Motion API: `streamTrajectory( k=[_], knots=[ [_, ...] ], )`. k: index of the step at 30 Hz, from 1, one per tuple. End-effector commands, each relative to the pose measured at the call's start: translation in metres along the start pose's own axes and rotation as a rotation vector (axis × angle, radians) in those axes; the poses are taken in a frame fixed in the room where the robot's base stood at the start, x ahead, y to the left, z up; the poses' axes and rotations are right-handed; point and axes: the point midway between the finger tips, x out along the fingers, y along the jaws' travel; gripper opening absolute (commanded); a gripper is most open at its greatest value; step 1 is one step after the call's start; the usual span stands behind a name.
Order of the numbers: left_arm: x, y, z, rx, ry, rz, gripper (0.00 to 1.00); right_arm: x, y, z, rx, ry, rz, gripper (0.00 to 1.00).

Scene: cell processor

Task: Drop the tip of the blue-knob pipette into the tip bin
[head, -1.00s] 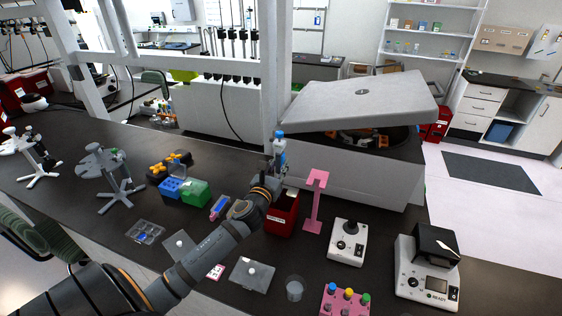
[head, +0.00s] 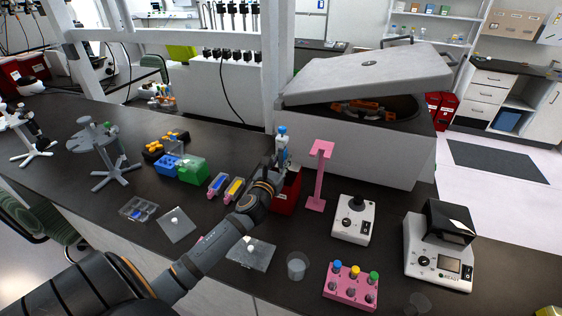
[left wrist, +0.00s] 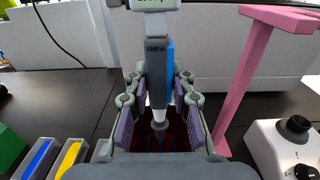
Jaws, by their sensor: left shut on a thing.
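My left gripper (head: 281,166) is shut on the blue-knob pipette (head: 282,148) and holds it roughly upright. The blue knob is at its top. In the left wrist view the pipette's body (left wrist: 157,60) stands between the two fingers of the gripper (left wrist: 158,112), and its narrow lower end points down. I cannot tell clearly whether a tip is on it. The red tip bin (head: 287,197) is under the gripper, partly hidden by my arm. Its dark red inside (left wrist: 178,136) shows below the pipette's end in the left wrist view. My right gripper is not in view.
A pink stand (head: 319,178) is close to the bin's right. A large grey centrifuge (head: 365,150) with a raised lid is behind. Blue and yellow trays (head: 226,188) and a green box (head: 193,171) are left. A white joystick device (head: 353,220) is right.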

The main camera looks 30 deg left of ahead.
Motion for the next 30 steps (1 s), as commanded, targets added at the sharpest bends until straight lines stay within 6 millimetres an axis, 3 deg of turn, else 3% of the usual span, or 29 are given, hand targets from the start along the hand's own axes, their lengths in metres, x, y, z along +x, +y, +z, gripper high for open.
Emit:
streamTrajectory(
  k=[15, 30],
  knots=[
    [0.045, 0.0, 0.001, -0.003, 0.0, 0.0, 0.13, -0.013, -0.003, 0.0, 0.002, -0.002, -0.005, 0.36],
    [0.047, 0.0, 0.004, -0.001, -0.001, -0.001, 0.13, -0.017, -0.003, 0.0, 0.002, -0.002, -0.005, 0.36]
  ],
)
